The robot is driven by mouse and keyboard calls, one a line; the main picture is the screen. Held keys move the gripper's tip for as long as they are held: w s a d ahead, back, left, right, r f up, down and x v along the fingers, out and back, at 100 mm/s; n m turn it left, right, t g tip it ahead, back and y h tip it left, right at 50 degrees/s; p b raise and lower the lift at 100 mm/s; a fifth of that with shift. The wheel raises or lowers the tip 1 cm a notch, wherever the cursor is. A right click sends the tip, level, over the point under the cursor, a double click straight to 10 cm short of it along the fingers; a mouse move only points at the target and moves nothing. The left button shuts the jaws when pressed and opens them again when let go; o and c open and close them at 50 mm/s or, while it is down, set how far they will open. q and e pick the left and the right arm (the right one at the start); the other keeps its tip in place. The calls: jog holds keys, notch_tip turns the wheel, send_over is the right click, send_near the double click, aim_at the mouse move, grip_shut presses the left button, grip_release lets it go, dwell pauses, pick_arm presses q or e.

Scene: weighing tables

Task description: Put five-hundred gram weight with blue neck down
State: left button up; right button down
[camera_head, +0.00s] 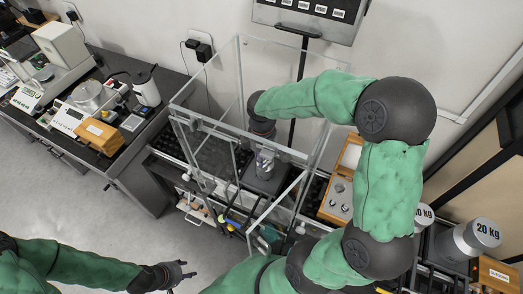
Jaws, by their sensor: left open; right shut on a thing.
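My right arm reaches into a clear glass enclosure (241,80) on the weighing table. My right gripper (264,148) points down there and is shut on a silvery metal weight (265,166). The weight is just over a dark grey block or pan in the enclosure; I cannot tell whether it touches. A blue neck cannot be made out, as the fingers and the small size hide it. My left gripper (178,275) is open and empty, low over the floor side at the bottom left, well away from the table.
A wooden weight box (333,202) with several small weights stands right of the enclosure, partly behind my arm. Large 20 kg weights (483,232) are at the far right. A bench with balances (69,118) is at left. Glass panels and frame edges surround my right gripper.

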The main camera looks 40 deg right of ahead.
jog(key=shift+w+d+f+b, duration=0.2)
jog(key=shift+w+d+f, duration=1.4)
jog(key=shift+f, duration=0.55)
jog(key=shift+w+d+f+b, duration=0.25)
jog(key=shift+w+d+f, duration=1.4)
jog(key=shift+f, duration=0.45)
jog(key=shift+w+d+f+b, duration=0.2)
jog(key=shift+w+d+f, duration=1.4)
jog(key=shift+f, duration=0.55)
jog(key=shift+w+a+f, duration=0.15)
jog(key=shift+a, duration=0.05)
jog(key=c, duration=0.9)
grip_release()
notch_tip(320, 180, up, 12)
jog(key=shift+r+p, duration=0.1)
jog(key=shift+p, duration=0.5)
